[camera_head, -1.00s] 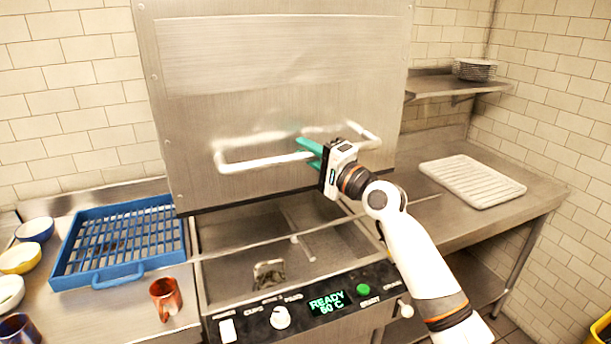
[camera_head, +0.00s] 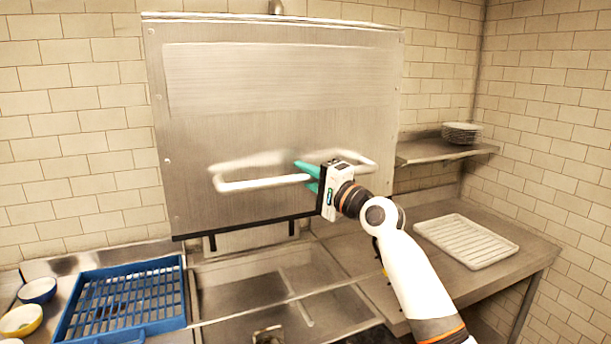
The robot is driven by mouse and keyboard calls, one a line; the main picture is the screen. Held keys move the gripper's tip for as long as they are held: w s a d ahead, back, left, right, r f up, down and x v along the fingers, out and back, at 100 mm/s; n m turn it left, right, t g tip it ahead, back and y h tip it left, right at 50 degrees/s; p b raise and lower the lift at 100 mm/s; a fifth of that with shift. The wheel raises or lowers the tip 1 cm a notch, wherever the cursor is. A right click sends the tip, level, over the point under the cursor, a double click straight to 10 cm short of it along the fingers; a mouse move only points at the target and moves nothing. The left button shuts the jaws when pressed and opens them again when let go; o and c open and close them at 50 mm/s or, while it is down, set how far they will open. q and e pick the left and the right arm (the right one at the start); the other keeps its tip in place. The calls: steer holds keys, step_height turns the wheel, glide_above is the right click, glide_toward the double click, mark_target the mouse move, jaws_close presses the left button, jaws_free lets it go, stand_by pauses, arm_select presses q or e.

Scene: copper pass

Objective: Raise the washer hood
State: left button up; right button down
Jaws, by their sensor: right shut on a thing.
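The washer hood (camera_head: 270,100) is a large brushed-metal panel standing raised over the wash basin (camera_head: 265,285). Its lower edge is well clear of the basin, with a gap below it. A pale bar handle (camera_head: 262,184) runs across the hood's lower front. My right gripper (camera_head: 311,177) is shut on the right part of this handle, its green fingers around the bar. My left gripper is not in view.
A blue rack (camera_head: 122,330) stands on the left counter beside several bowls, one of them yellow (camera_head: 21,321). A white ribbed tray (camera_head: 466,241) lies on the right counter.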

steer(key=c, duration=1.3)
jaws_free()
steer(key=shift+d+f, duration=0.1)
steer(key=shift+s+d+f, duration=0.15)
steer(key=shift+s, duration=0.05)
steer(key=b+v, duration=0.5)
steer(key=v, duration=0.6)
steer(key=shift+s, duration=0.25)
